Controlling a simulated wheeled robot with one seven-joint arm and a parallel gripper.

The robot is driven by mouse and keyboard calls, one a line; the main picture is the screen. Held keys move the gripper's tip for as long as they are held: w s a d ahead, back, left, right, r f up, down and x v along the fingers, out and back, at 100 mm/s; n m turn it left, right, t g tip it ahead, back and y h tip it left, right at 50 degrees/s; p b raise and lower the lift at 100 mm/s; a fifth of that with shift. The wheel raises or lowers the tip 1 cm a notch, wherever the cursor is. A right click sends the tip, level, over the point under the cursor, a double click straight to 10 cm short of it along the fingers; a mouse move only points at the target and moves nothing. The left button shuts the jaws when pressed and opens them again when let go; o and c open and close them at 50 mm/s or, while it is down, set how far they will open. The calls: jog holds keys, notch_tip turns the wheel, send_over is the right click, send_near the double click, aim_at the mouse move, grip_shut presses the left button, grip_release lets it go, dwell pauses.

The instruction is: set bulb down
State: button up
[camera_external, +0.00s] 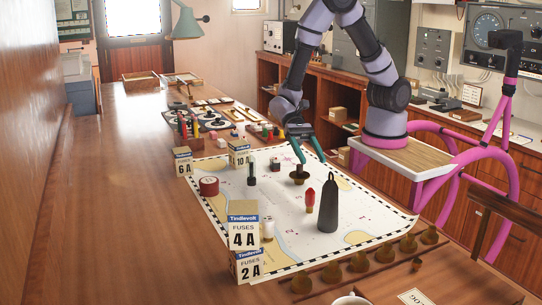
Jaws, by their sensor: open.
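A small red piece that looks like a bulb (310,197) stands on the white chart (345,195), just left of a tall dark grey cone-shaped weight. My gripper (309,156) is open, with its teal fingers pointing down over the chart. It is above and behind the red bulb.
The dark weight (328,208) stands close by. Fuse boxes (243,232) are stacked at the chart's front left. A red roll (209,186) lies at its left. A row of brass knobs (358,262) lines the front right. The table's left side is clear.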

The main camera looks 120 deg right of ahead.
jog(key=s+d+r+n+g+h, duration=0.1)
jog(key=s+r+n+h, duration=0.1)
jog(key=s+r+n, duration=0.4)
jog(key=s+d+r+n+g+h, duration=0.15)
jog(key=s+r, duration=0.25)
jog(key=r, duration=0.4)
jog(key=s+d+r+n+t+h, duration=0.6)
jog(key=s+d+r+t+h, duration=0.1)
jog(key=r, duration=0.4)
jog(key=d+t+h, duration=0.1)
jog(key=d, duration=0.1)
jog(key=shift+s+d, duration=0.3)
jog(key=shift+d, duration=0.1)
